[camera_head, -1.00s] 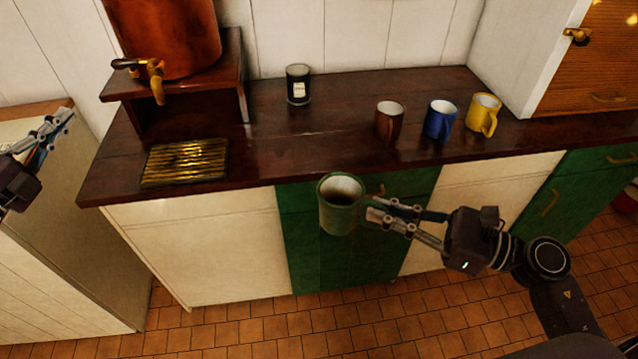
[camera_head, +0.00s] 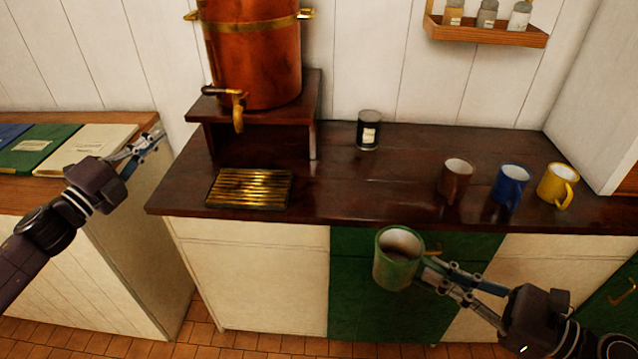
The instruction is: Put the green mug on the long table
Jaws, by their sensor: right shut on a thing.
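I cannot tell which surface is the long table.
The counter (camera_head: 330,192) bears a brown mug (camera_head: 455,180), a blue mug (camera_head: 511,186), a yellow mug (camera_head: 557,185), a dark candle jar (camera_head: 368,130) and a brass drip tray (camera_head: 250,188). A copper urn (camera_head: 252,60) stands on a raised stand. Books (camera_head: 85,150) lie at left.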

